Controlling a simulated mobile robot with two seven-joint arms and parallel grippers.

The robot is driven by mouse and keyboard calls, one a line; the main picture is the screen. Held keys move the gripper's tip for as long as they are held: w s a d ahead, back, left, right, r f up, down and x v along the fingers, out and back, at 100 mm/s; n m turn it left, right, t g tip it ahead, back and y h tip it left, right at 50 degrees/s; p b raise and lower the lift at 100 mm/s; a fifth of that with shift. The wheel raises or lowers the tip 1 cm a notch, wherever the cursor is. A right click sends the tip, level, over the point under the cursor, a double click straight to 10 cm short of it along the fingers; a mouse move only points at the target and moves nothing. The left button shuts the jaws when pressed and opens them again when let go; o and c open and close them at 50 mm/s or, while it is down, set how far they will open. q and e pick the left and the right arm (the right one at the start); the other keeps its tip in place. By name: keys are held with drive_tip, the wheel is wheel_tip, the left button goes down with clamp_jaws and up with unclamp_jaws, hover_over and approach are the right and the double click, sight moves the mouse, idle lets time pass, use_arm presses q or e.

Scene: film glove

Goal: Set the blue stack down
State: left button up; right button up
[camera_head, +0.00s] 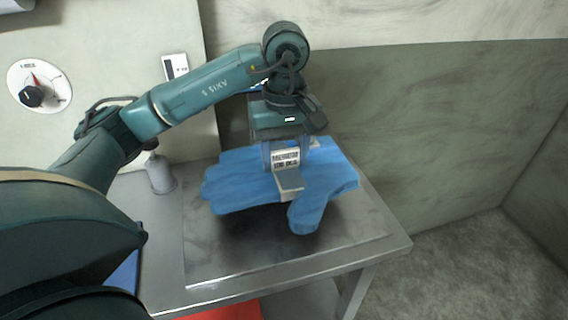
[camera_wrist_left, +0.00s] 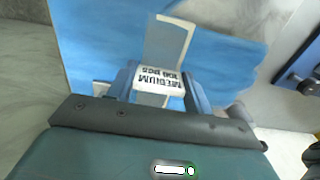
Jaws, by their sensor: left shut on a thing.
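The blue stack (camera_head: 240,180) is a flat, glove-shaped pile with a white paper band printed "MEDIUM 100 PCS" around it. My left gripper (camera_head: 287,160) comes down from above and is shut on the stack at the band. In the left wrist view the blue stack (camera_wrist_left: 225,70) fills much of the picture, and the band (camera_wrist_left: 158,82) sits between my fingers. The stack is over a grey metal mat (camera_head: 235,265) on the table, with a dark shadow under it. It looks slightly raised, but its underside is hidden. My right gripper is not in view.
The metal table (camera_head: 395,245) ends at the right and front. A grey bottle (camera_head: 160,175) stands at the back left. A red thing (camera_head: 235,309) shows below the front edge. A wall is close behind. The mat's front part is bare.

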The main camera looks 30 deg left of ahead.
sight(284, 167)
use_arm(q)
drive_tip(key=shift+w+a, duration=0.15)
drive_tip(key=shift+a, duration=0.05)
drive_tip(key=shift+f, duration=0.3)
wheel_tip(284, 167, down, 3)
drive_tip(key=shift+r+p, duration=0.1)
drive_tip(key=shift+p, duration=0.2)
drive_tip(key=shift+f+b, duration=0.75)
drive_tip(key=o, duration=1)
drive_tip(key=shift+r, duration=0.1)
